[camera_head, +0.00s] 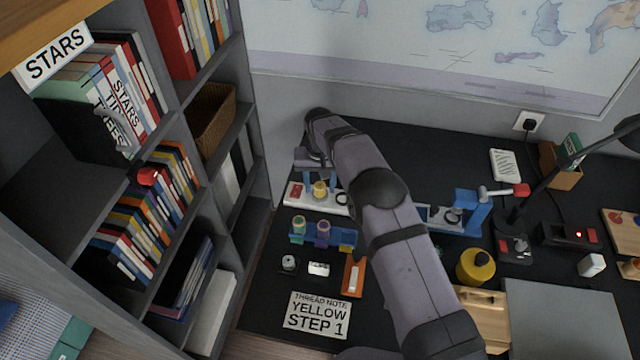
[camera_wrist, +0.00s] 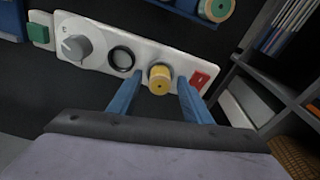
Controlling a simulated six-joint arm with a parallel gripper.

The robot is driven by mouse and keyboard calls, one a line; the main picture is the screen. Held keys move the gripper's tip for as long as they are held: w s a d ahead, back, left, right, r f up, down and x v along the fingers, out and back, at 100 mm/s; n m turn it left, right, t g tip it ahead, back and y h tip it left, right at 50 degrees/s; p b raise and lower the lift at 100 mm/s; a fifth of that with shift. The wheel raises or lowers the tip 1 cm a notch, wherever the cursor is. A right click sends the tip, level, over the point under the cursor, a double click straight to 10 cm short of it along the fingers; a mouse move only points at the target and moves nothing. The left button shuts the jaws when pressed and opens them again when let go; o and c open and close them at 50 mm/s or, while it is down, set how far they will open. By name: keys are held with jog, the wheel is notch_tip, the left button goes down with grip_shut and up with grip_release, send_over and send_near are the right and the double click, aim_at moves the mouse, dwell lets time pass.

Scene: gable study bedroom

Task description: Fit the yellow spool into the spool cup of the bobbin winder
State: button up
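The bobbin winder is a long white panel (camera_head: 298,201), also in the wrist view (camera_wrist: 94,62). It carries a red switch (camera_wrist: 200,79), a black ring (camera_wrist: 122,58) and a grey knob (camera_wrist: 76,46). The yellow spool (camera_wrist: 160,79) stands on the panel between the ring and the switch; it also shows in the head view (camera_head: 320,189). Whether a cup surrounds its base is hidden. My gripper (camera_wrist: 160,84) is open, with blue fingers on either side of the spool and visible gaps between. In the head view my gripper (camera_head: 320,180) is over the winder's left part.
A blue rack (camera_head: 310,240) with green and purple spools stands in front of the winder. A note (camera_head: 317,315) reads "THREAD NOTE YELLOW STEP 1". A bookshelf (camera_head: 170,130) borders the desk on the left.

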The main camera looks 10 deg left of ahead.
aim_at(322, 198)
notch_tip(322, 198, up, 12)
jog(key=s+b, duration=0.1)
jog(key=b, duration=0.1)
jog(key=shift+s+r, duration=0.15)
jog(key=shift+s, duration=0.05)
dwell(0.5)
jog(key=shift+d, duration=0.2)
jog(key=s+d+r+m, duration=0.1)
jog(key=s+d, duration=0.3)
jog(key=d, duration=0.4)
jog(key=s+d+r, duration=0.1)
jog(key=s+d, duration=0.4)
jog(key=d, duration=0.4)
jog(key=s+d+f, duration=0.2)
jog(key=s+d, duration=0.1)
jog(key=s, duration=0.4)
jog(key=s+d+f+g, duration=0.1)
jog(key=s+d, duration=0.3)
jog(key=s, duration=0.3)
jog(key=s+d+f+m, duration=0.1)
jog(key=s+d+f, duration=0.1)
jog(key=s+d, duration=0.2)
jog(key=s, duration=0.3)
jog(key=shift+s+f, duration=0.3)
jog(key=shift+s, duration=0.1)
